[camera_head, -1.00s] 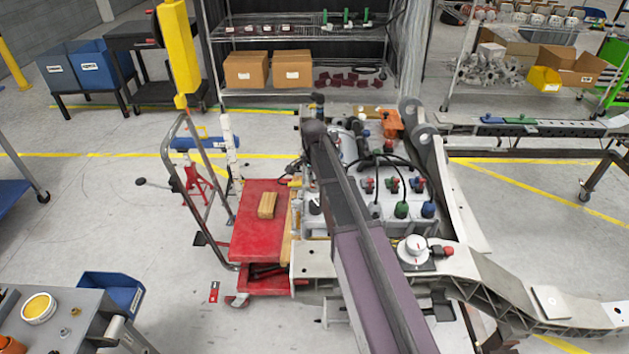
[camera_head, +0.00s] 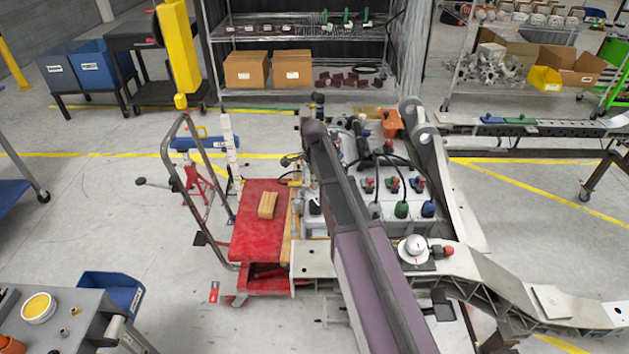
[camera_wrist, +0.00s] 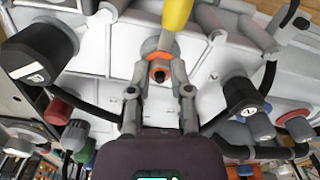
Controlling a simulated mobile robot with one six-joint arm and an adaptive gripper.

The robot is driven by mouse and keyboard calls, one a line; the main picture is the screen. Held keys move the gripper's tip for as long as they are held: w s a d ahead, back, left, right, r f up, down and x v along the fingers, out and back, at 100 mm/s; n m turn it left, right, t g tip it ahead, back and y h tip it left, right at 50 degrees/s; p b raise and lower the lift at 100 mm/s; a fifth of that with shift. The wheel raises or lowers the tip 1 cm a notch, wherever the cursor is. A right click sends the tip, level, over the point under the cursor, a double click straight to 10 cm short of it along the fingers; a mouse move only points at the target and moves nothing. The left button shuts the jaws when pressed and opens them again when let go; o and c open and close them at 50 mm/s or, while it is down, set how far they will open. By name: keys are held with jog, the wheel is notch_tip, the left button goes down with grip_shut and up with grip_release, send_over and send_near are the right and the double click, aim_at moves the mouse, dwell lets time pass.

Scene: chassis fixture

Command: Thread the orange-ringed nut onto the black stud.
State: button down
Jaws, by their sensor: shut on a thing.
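In the wrist view my gripper (camera_wrist: 160,82) reaches up from the bottom edge, with a grey finger on each side of the orange-ringed nut (camera_wrist: 159,64). The fingers are shut on the nut. Orange shows around its face, with a dark round centre. I cannot tell whether that dark centre is the black stud or only the nut's hole, so how the nut and stud meet is unclear. In the head view my arm hides the gripper and nut.
Large black caps (camera_wrist: 40,52) stand left and right of the gripper in the wrist view, with black cables close by. A yellow bar (camera_wrist: 176,14) lies just above the nut. In the head view a red cart (camera_head: 262,225) with a wooden block (camera_head: 268,205) stands left of the chassis (camera_head: 465,262).

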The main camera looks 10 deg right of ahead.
dwell(0.3)
jog(key=shift+m, duration=1.4)
jog(key=shift+c, duration=2.3)
grip_release()
notch_tip(320, 180, up, 9)
jog(key=p, duration=0.9)
